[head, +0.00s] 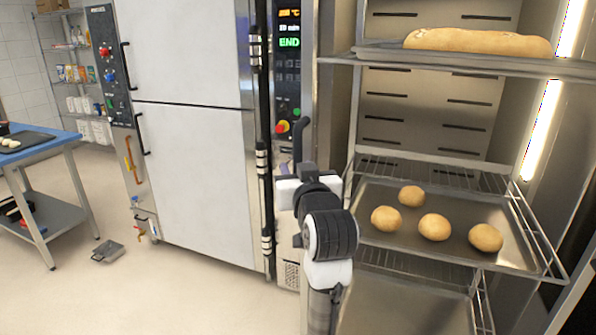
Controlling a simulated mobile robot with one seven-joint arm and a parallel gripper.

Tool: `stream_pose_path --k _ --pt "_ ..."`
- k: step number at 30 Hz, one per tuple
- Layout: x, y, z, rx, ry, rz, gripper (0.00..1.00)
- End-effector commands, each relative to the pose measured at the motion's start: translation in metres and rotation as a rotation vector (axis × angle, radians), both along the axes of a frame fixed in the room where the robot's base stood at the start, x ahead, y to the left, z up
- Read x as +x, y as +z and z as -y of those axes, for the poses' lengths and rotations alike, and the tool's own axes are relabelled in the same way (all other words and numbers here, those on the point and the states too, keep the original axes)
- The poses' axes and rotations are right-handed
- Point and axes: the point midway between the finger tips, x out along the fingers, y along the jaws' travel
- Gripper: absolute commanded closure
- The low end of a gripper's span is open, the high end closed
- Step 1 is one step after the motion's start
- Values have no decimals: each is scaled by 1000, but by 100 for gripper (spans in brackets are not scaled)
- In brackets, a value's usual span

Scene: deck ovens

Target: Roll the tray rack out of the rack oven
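The tray rack (350,128) stands inside the open rack oven (338,30), on the right of the head view. It is a thin metal frame with wire shelves. Its upper tray (375,50) bears a long loaf (478,41). Its middle tray (460,207) bears several round rolls (434,227). A lower tray (400,305) shows partly. My arm reaches up in front of the rack's left side. My gripper (316,178) is near the left rack post, mostly hidden behind my own wrist. I cannot tell whether it touches the post or is open.
The oven's control panel (289,65) reads END. A closed white double-door cabinet (190,130) stands left of it. A blue-topped table (55,143) is at far left. A small grey floor item (107,251) lies before the cabinet. The floor at front left is clear.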

Motion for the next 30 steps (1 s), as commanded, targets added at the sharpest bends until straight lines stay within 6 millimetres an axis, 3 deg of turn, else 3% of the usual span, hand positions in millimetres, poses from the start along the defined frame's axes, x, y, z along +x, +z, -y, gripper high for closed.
stream_pose_path --k 8,13,26,30 --pt "0 0 0 0 0 0 64" --pt "-13 -1 4 1 -2 2 64" --pt "-110 -5 32 -1 -4 10 64" --pt "-117 -5 34 0 0 5 64"
